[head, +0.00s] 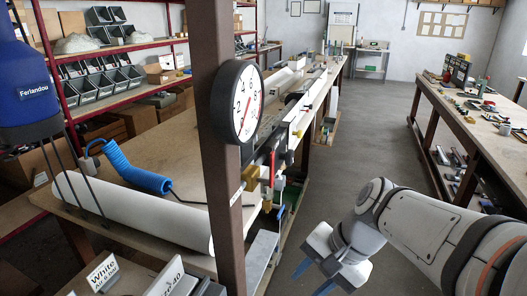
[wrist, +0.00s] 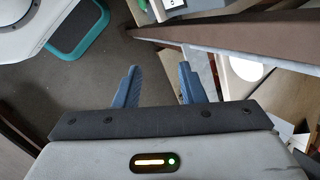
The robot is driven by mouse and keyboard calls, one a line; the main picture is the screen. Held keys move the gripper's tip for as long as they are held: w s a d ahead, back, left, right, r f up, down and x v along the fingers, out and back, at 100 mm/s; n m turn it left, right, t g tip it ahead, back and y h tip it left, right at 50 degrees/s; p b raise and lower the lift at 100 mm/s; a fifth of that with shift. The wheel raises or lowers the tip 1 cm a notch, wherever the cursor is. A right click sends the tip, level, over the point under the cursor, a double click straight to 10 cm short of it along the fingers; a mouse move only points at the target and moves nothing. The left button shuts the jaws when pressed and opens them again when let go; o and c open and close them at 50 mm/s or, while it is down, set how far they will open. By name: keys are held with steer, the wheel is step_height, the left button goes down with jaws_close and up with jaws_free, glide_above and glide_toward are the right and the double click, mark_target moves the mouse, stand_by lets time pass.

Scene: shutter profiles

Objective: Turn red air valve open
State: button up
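The red air valve handle (head: 271,168) shows in the head view just right of the brown post, below the round gauge (head: 247,103). It looks roughly upright, beside brass-coloured fittings (head: 251,173). My gripper (head: 313,278) is low and to the right of the valve in the head view, well apart from it, over the floor. In the wrist view the two blue fingers of my gripper (wrist: 158,70) stand apart with nothing between them. I cannot make out the valve in the wrist view.
A brown post (head: 215,150) stands in front of the long workbench (head: 140,205). A blue coiled hose (head: 135,172) and a white roll (head: 130,210) lie on the bench. A second bench (head: 470,125) stands at the right, with open floor (head: 365,120) between.

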steer(key=w+a+r+m+y, duration=0.4)
steer(key=w+r+m+y, duration=0.1)
steer(key=m, duration=0.1)
steer(key=m+t+y+p, duration=0.1)
steer(key=m+t+y, duration=0.4)
steer(key=m+y, duration=0.3)
glide_toward(273, 160)
steer(key=shift+m+h, duration=0.3)
steer(key=shift+h, duration=0.3)
steer(key=x, duration=0.2)
steer(key=r+x, duration=0.1)
steer(key=x, duration=0.1)
steer(key=shift+a, duration=0.25)
steer(key=shift+w+a, duration=0.2)
steer(key=shift+a, duration=0.15)
steer(key=p+x, duration=0.1)
steer(key=x, duration=0.6)
steer(key=shift+p, duration=0.35)
jaws_close()
steer(key=shift+d, duration=0.1)
